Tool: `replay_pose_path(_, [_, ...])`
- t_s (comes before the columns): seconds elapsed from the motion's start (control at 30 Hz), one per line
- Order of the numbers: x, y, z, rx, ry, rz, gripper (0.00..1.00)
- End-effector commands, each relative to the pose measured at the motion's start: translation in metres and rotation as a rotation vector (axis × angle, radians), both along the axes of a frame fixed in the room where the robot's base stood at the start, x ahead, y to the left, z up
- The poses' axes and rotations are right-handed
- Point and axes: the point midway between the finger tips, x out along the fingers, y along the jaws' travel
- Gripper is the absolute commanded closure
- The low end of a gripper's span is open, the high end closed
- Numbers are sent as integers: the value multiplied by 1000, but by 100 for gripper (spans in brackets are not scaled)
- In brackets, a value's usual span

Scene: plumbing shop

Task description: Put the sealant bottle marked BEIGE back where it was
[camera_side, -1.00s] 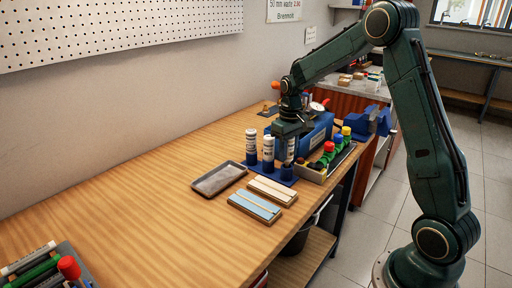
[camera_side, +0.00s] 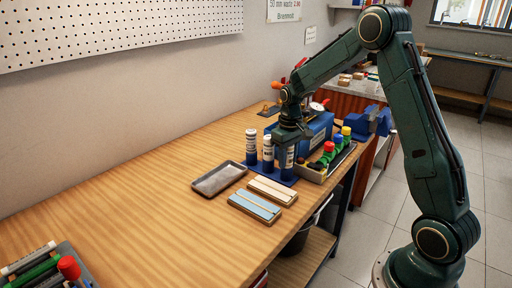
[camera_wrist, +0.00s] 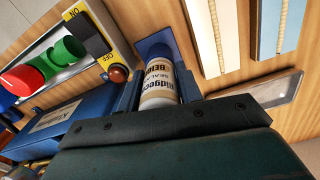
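The sealant bottle marked BEIGE (camera_wrist: 160,88) is white with a tan band and sits between my gripper's fingers (camera_wrist: 157,92) in the wrist view. The fingers appear to touch it on both sides. In the side view my gripper (camera_side: 290,146) points down over the right-hand place of the blue rack (camera_side: 287,180), and the bottle (camera_side: 290,157) stands upright with its lower end in that blue cup. Whether it rests on the bottom is hidden. Two other white bottles, a left one (camera_side: 251,143) and a middle one (camera_side: 268,151), stand in the rack.
A switch box with coloured knobs (camera_side: 329,150) is close on the right, and a blue toolbox (camera_side: 318,132) behind.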

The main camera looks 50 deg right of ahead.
Motion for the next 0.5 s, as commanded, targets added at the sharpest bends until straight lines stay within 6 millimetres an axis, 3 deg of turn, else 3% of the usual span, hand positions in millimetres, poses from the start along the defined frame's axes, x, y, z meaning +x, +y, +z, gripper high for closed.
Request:
replay_pose_path(0.1, [0,0,0,0,0,0,46])
replay_pose_path(0.5, [0,0,4,0,0,0,46])
